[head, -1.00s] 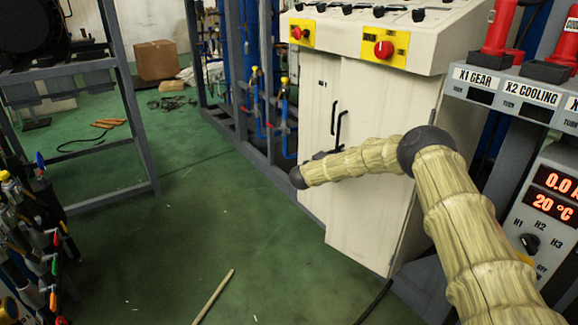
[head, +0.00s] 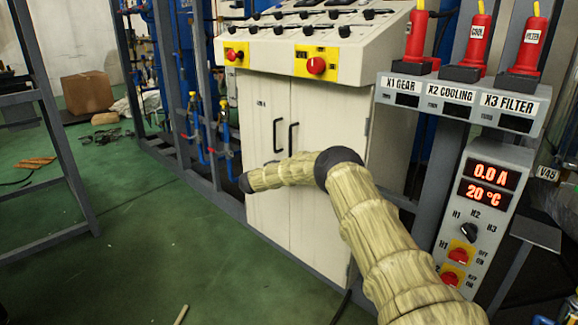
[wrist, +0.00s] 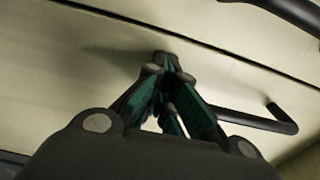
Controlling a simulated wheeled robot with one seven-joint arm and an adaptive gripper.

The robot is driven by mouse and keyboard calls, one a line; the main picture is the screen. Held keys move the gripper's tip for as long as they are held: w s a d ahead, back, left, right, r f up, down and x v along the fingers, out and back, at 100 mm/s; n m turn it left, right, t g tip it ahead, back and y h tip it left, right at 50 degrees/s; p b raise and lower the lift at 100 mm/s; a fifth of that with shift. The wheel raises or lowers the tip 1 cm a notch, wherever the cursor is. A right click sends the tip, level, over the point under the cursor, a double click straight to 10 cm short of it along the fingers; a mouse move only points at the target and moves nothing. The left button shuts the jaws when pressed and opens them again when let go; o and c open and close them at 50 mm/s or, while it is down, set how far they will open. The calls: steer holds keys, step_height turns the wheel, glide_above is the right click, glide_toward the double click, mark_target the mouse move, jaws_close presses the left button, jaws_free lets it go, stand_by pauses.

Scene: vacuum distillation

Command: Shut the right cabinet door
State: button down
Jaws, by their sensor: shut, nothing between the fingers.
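The white cabinet has two tall doors below a sloped control panel. The right cabinet door (head: 322,190) looks nearly flush with the left door (head: 258,130) in the head view; a small gap cannot be ruled out. Each door has a black handle near the middle seam, the right one (head: 291,136) and the left one (head: 276,134). My forearm covers part of both doors and most of my gripper in the head view. In the wrist view my gripper (wrist: 168,62) is shut and empty, its tips at or very near the door surface beside the seam. Contact cannot be told.
Blue pipes and a grey frame (head: 200,150) stand left of the cabinet. Green floor (head: 150,250) at the front left is clear apart from a stick.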

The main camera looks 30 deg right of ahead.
steer(key=shift+s+d+r, duration=0.1)
steer(key=shift+d+r, duration=0.25)
steer(key=shift+d, duration=0.2)
steer(key=shift+a, duration=0.15)
steer(key=s+a+p, duration=0.2)
steer(key=s+a, duration=0.1)
steer(key=a, duration=1.1)
steer(key=shift+a+f, duration=0.25)
steer(key=shift+f, duration=0.15)
